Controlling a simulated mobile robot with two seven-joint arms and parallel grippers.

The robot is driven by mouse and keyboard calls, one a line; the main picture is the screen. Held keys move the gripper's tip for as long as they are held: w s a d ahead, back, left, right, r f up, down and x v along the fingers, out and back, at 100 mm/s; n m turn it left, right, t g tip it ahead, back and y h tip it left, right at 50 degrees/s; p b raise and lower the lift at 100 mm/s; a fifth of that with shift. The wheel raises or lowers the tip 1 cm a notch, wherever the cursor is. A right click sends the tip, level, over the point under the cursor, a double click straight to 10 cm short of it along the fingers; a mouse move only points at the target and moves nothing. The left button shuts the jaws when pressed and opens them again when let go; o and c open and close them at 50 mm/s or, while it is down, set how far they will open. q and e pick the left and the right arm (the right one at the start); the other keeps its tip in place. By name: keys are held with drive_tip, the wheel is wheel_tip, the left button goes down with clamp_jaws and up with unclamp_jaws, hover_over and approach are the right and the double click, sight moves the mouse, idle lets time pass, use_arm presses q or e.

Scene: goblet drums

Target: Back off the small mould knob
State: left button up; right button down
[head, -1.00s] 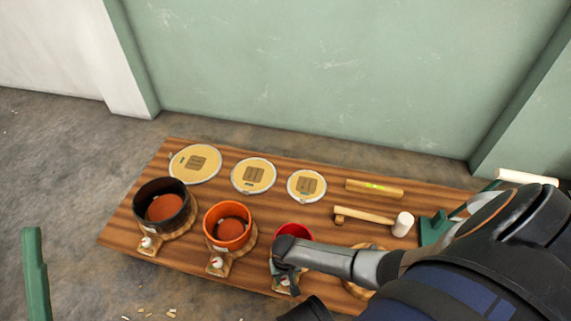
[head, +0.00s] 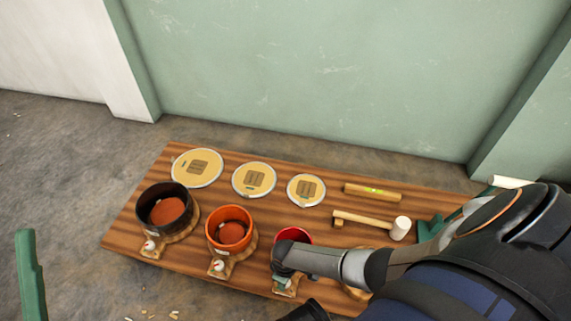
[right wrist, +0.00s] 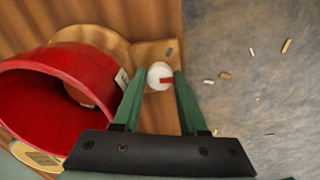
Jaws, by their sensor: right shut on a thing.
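The small red mould (head: 293,235) stands on a wooden base (head: 286,291) near the table's front edge, partly behind my right wrist. My right gripper (right wrist: 158,84) is shut on this knob, one green finger on each side. In the head view the right gripper (head: 282,279) is mostly hidden by my wrist. A green finger of what looks like my left gripper (head: 29,275) stands at the left edge, away from the table; its opening does not show.
On the wooden table (head: 140,222) stand an orange mould (head: 230,219) and a black mould (head: 164,190), both with knobs. Behind lie three round skins (head: 197,167), a yellow level (head: 372,192) and a mallet (head: 371,220). Wood chips litter the floor in front.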

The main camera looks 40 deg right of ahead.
drive_tip(key=n, duration=0.4)
drive_tip(key=shift+n, duration=0.4)
drive_tip(key=n, duration=0.5)
drive_tip(key=shift+n, duration=0.3)
drive_tip(key=shift+c, duration=2.3)
unclamp_jaws()
use_arm(q)
drive_tip(key=shift+r, duration=0.1)
wheel_tip(320, 180, up, 7)
drive_tip(key=a+y+p, duration=0.1)
drive_tip(key=p, duration=0.7)
drive_tip(key=shift+w+r+t, duration=0.15)
drive_tip(key=shift+w+t, duration=0.15)
drive_tip(key=shift+w, duration=0.1)
use_arm(e)
wheel_tip(320, 180, up, 12)
drive_tip(key=shift+r, duration=0.2)
